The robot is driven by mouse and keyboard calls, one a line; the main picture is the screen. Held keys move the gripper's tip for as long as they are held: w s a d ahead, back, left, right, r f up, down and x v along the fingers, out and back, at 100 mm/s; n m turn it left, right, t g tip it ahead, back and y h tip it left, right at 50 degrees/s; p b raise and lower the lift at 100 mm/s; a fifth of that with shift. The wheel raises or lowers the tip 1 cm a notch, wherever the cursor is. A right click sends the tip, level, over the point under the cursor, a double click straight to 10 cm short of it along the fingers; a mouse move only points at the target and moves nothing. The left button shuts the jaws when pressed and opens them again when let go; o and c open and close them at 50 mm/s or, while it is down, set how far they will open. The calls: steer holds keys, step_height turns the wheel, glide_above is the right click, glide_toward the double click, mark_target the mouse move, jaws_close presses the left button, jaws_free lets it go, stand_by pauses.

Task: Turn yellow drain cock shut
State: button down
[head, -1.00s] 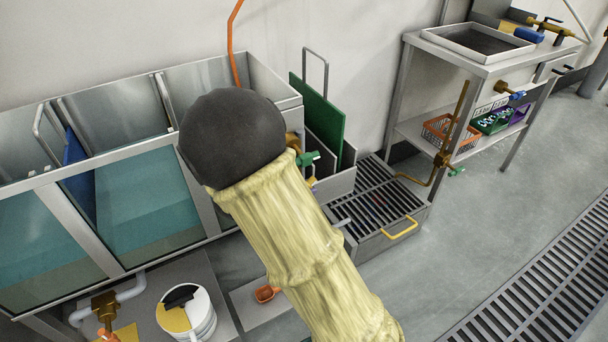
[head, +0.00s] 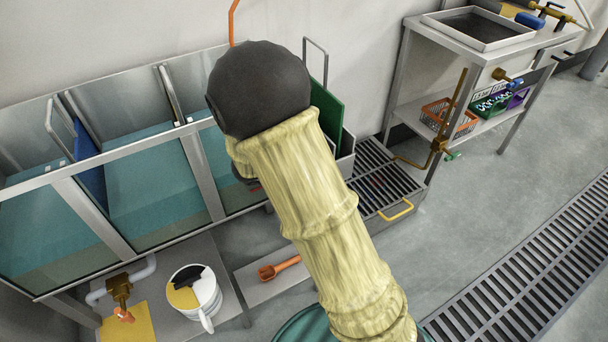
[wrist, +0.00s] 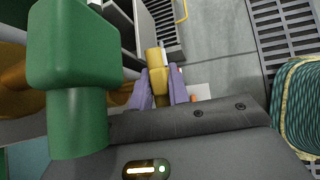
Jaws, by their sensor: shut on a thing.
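The yellow drain cock (wrist: 156,60) shows in the wrist view, ahead of my gripper. My gripper (wrist: 160,88) has two purple fingers, one on each side of the yellow handle, and is shut on it. The handle's far end sticks out beyond the fingers. How far the cock is turned I cannot tell. In the head view my arm hides the gripper and the yellow cock.
A large green cock handle (wrist: 75,60) stands close to the wrist camera at left. Liquid-filled tanks (head: 150,190), a slatted grate (head: 375,180), a white bucket (head: 207,293) and an orange scoop (head: 280,268) surround my arm. Open floor (head: 480,220) lies to the right.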

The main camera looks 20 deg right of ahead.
steer(key=c, duration=1.3)
jaws_free()
steer(key=shift+c, duration=0.2)
steer(key=shift+s+a+r, duration=0.1)
steer(key=shift+a+r, duration=0.2)
steer(key=shift+r, duration=0.05)
steer(key=p+v, duration=0.5)
steer(key=v, duration=1.1)
steer(key=shift+a+p, duration=0.25)
steer(key=shift+p, duration=0.15)
steer(key=shift+s, duration=0.1)
